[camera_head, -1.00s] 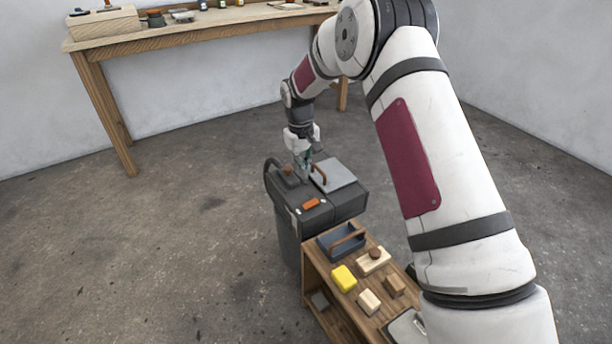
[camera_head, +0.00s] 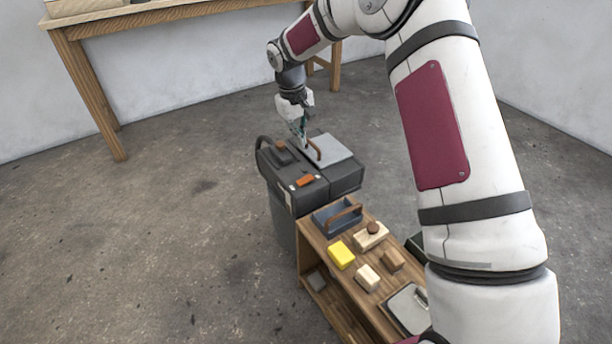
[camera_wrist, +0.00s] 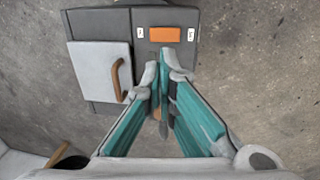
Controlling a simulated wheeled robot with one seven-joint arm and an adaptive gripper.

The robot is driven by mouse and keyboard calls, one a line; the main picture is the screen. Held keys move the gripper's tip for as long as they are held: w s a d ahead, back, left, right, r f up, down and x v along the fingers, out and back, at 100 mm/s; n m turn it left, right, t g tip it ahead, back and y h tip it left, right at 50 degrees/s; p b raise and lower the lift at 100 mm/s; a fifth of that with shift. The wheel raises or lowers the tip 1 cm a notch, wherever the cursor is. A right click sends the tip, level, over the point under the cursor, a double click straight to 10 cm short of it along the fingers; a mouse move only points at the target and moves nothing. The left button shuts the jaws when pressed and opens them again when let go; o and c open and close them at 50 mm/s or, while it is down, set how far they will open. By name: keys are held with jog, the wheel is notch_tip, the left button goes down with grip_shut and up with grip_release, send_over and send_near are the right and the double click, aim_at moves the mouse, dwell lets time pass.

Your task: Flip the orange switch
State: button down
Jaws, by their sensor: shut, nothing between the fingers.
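The orange switch (camera_head: 305,181) is a small block on the top of a dark grey machine (camera_head: 340,178), near its front edge. In the wrist view the orange switch (camera_wrist: 164,34) lies between two small white labels, just past my fingertips. My gripper (camera_head: 303,145) points down above the machine, behind the switch in the head view. In the wrist view my gripper (camera_wrist: 168,62) has its teal-sided fingers closed together at the tips, with nothing held. The tips look apart from the switch; their height above the machine is hard to tell.
A light grey lid (camera_head: 322,149) with a brown handle (camera_wrist: 118,80) sits beside my fingers. A dark block with a brown top (camera_head: 280,146) is on the machine's far left. A wooden bench (camera_head: 322,262) with a blue-grey tray and several small blocks adjoins it. Floor at left is clear.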

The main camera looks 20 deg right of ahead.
aim_at(308, 178)
jog(key=shift+r, duration=0.1)
dwell(0.3)
jog(key=f+b, duration=0.1)
jog(key=f, duration=0.3)
jog(key=d+f+b, duration=0.1)
jog(key=f+b, duration=0.1)
jog(key=f, duration=0.3)
jog(key=d+f+b, duration=0.1)
jog(key=f+b, duration=0.1)
jog(key=f, duration=0.2)
jog(key=shift+w+f, duration=0.35)
jog(key=shift+f, duration=0.05)
